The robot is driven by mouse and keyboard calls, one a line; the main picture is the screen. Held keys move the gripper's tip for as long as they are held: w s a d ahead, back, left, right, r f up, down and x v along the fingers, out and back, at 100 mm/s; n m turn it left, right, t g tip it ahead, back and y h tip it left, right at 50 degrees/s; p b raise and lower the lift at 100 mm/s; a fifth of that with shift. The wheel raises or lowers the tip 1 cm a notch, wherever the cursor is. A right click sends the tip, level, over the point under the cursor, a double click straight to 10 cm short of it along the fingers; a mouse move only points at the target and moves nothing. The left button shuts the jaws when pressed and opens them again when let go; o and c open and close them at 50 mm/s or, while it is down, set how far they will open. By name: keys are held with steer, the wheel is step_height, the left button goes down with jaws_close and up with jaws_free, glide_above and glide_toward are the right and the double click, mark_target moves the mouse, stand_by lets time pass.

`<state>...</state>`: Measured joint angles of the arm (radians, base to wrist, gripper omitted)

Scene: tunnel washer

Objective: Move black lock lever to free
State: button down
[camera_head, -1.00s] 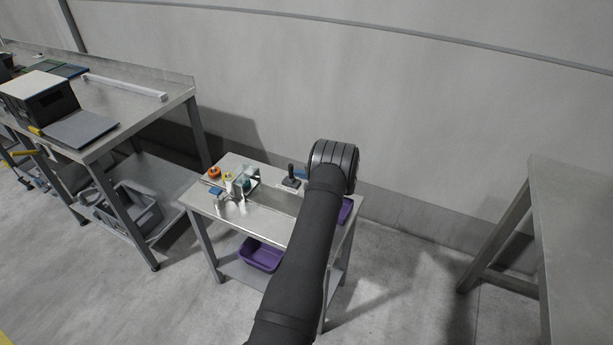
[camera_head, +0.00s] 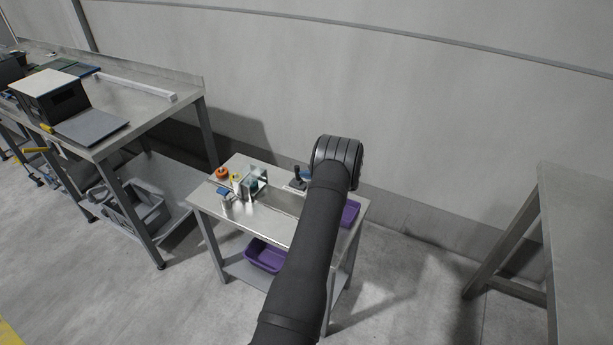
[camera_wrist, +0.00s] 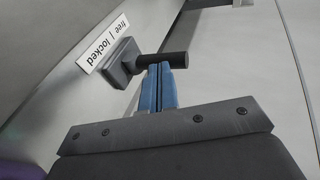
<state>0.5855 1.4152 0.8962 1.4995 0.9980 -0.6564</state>
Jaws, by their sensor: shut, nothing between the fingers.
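The black lock lever (camera_wrist: 175,61) shows in the wrist view as a dark round bar standing out from a grey block. The block (camera_wrist: 121,62) is beside a white label (camera_wrist: 103,43) reading "free | locked". In the head view the lever (camera_head: 297,173) is small, at the back of the small table. My gripper (camera_wrist: 160,69) has blue fingers, pressed together with nothing between them. Their tips overlap the lever bar in the wrist view; I cannot tell whether they touch it. In the head view my arm hides most of the gripper.
The small metal table (camera_head: 268,223) holds an orange item (camera_head: 222,173) and other small items at its left. A purple tray (camera_head: 349,213) is at its right, another purple bin (camera_head: 265,256) below. The wall (camera_head: 440,130) is close behind.

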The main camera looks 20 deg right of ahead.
mark_target(298, 170)
steer(key=shift+w+a+r+g+h, duration=0.4)
steer(key=shift+g+h, duration=0.1)
steer(key=shift+g, duration=0.1)
steer(key=shift+w+a+g+h, duration=0.35)
steer(key=shift+g+h, duration=0.25)
steer(key=shift+g, duration=0.1)
steer(key=shift+w+a, duration=0.1)
steer(key=shift+w, duration=0.05)
steer(key=shift+w+a+r, duration=0.1)
steer(key=shift+w+a, duration=0.05)
steer(key=v, duration=1)
steer(key=shift+w+a+r, duration=0.2)
steer(key=shift+a+r, duration=0.05)
steer(key=shift+r, duration=0.05)
